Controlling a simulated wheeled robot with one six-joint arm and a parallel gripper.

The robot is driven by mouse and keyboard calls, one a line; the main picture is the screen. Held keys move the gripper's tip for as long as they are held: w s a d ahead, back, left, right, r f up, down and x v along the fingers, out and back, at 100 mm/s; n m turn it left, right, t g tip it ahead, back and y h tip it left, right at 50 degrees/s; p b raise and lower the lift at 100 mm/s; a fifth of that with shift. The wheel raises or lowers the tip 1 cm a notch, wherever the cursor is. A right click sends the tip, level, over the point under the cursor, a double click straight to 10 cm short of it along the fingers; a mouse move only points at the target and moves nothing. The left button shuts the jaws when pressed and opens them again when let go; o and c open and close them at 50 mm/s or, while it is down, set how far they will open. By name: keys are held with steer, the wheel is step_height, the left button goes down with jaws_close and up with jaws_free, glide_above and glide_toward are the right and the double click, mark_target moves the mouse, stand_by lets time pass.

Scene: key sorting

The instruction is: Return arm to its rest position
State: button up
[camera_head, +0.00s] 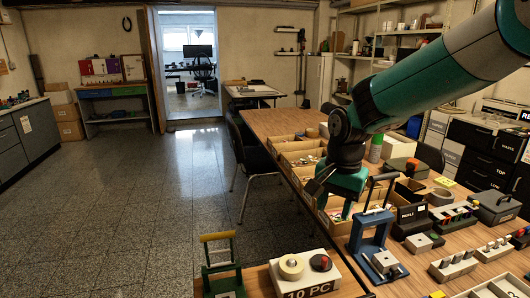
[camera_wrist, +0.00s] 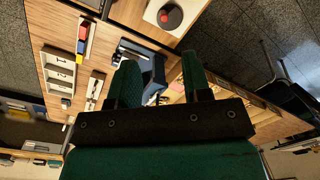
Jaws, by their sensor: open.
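My gripper (camera_head: 335,212) is at the end of my green arm, which reaches in from the upper right in the head view. It hangs beside the wooden bins, left of a blue hand press (camera_head: 371,240). Its fingers point down toward the table. In the wrist view my gripper (camera_wrist: 160,66) has its two green fingers spread apart, with no object seen between them. The blue press (camera_wrist: 155,72) shows behind the fingers there. The gap between fingertips and table surface is hard to judge.
Wooden bins (camera_head: 296,157) run along the left edge of the long table (camera_head: 262,122). A box with a red button (camera_head: 321,262) and a green stand with a yellow handle (camera_head: 218,262) are at the front. Several keyed blocks crowd the right. The floor at left is clear.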

steer(key=s+a+r+n+y, duration=0.1)
steer(key=s+r+n, duration=0.1)
steer(key=s+n, duration=0.3)
steer(key=s+a+r+n+y, duration=0.1)
steer(key=s+r+n, duration=0.2)
steer(key=s, duration=0.9)
steer(key=s+a+r+n+y+p, duration=0.1)
steer(key=s+r+n, duration=0.1)
steer(key=s+n, duration=0.4)
steer(key=s, duration=0.2)
steer(key=shift+s+a+r+n+y, duration=0.2)
steer(key=shift+s+n+y, duration=0.1)
steer(key=shift+s+n, duration=0.1)
